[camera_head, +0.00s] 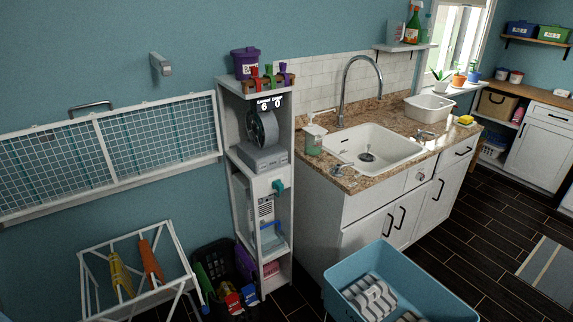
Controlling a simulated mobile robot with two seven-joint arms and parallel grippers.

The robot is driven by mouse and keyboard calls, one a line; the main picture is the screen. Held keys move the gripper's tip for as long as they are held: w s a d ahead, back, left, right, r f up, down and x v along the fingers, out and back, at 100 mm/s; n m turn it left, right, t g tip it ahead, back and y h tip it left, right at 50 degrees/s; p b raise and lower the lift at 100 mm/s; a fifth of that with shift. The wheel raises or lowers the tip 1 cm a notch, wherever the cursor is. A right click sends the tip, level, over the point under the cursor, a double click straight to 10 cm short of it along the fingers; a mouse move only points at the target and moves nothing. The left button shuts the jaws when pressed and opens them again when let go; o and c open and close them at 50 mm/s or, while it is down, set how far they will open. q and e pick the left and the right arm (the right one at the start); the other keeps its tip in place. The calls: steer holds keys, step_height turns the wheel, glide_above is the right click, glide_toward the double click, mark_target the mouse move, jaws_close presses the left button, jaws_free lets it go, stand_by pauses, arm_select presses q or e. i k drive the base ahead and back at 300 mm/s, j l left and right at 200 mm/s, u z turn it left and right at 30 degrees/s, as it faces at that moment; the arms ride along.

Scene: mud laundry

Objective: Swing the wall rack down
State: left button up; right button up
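The wall rack (101,147) is a white frame with a wire-mesh panel at the left of the head view. It appears to lie roughly flat against the blue wall, and its left end is cut off by the picture edge. A grey bar handle (91,106) shows at its top edge. A small grey fitting (161,64) sticks out of the wall above the rack's right half. Neither of my grippers is in view.
Below the rack stand a white folding drying rack (137,258) and a black basket (222,275). A narrow white shelf unit (287,186) stands just right of the rack. A blue tub (430,299) is at the bottom; dark floor (505,200) lies clear at right.

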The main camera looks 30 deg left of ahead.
mark_target(35, 129)
steer(key=u, duration=2.1)
